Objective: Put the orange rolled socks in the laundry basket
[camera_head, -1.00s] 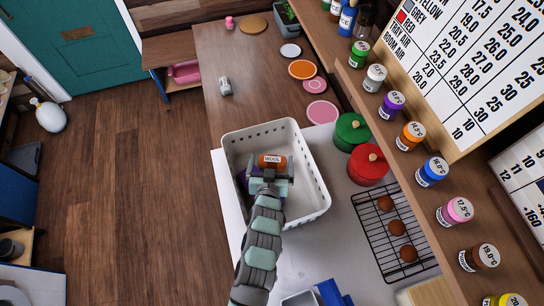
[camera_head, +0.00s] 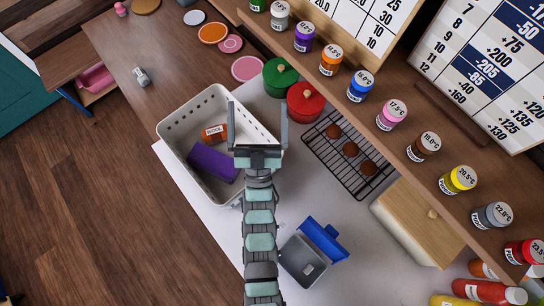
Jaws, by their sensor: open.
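The orange rolled socks (camera_head: 213,133), with a white "WOOL" label, lie inside the white laundry basket (camera_head: 172,151). A purple roll (camera_head: 211,163) lies beside them in the basket. My gripper (camera_head: 258,108) is open and empty. In the picture it overlaps the basket's right side, to the right of the socks and apart from them. The arm hides part of the basket's right rim.
Green (camera_head: 281,76) and red (camera_head: 305,101) lidded pots stand right of the basket. A black rack (camera_head: 349,155) holds brown round items. A blue-lidded container (camera_head: 305,262) stands lower right. A shelf of labelled jars runs along the right.

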